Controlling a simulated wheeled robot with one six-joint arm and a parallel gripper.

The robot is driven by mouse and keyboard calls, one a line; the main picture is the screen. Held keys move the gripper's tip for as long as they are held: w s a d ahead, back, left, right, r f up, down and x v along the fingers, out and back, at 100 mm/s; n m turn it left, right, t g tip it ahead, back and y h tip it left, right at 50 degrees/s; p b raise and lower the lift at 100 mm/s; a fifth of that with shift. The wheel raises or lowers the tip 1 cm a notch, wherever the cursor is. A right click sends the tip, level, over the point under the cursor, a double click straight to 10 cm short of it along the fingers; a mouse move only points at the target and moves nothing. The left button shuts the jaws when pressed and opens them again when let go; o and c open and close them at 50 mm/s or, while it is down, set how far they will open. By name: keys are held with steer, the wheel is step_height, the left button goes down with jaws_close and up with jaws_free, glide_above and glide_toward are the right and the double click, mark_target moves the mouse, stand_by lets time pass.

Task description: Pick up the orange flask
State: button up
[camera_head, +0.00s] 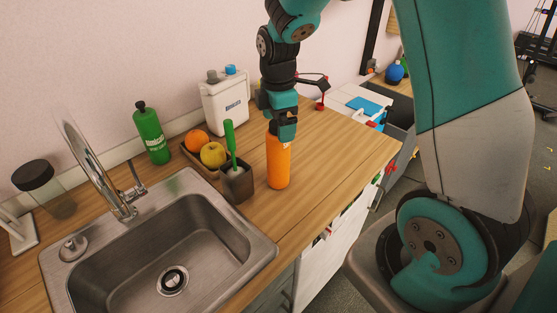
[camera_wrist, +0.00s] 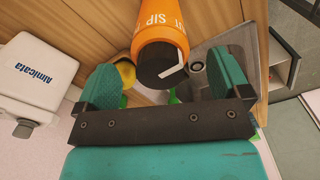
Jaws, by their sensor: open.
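The orange flask (camera_head: 278,160) stands upright on the wooden counter, right of the sink. My gripper (camera_head: 284,125) is at the flask's top in the head view, and its near parts cover the cap there. In the wrist view the flask (camera_wrist: 160,32) shows its white lettering and dark cap, with the cap end towards the jaws. My gripper (camera_wrist: 165,85) is open, with one teal finger on each side of the cap. No clear contact between fingers and flask shows.
A dark holder with a green-handled brush (camera_head: 236,181) stands close left of the flask. A fruit tray (camera_head: 187,151), a green bottle (camera_head: 152,135) and a white container (camera_head: 226,102) are behind. The sink (camera_head: 180,235) is at left. Counter right of the flask is clear.

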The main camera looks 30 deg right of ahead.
mark_target(278, 159)
step_height(278, 159, down, 4)
steer(key=shift+f+p, duration=0.15)
steer(key=shift+p, duration=0.45)
steer(key=c, duration=1.6)
steer(key=shift+c, duration=0.6)
steer(key=shift+r, duration=0.2)
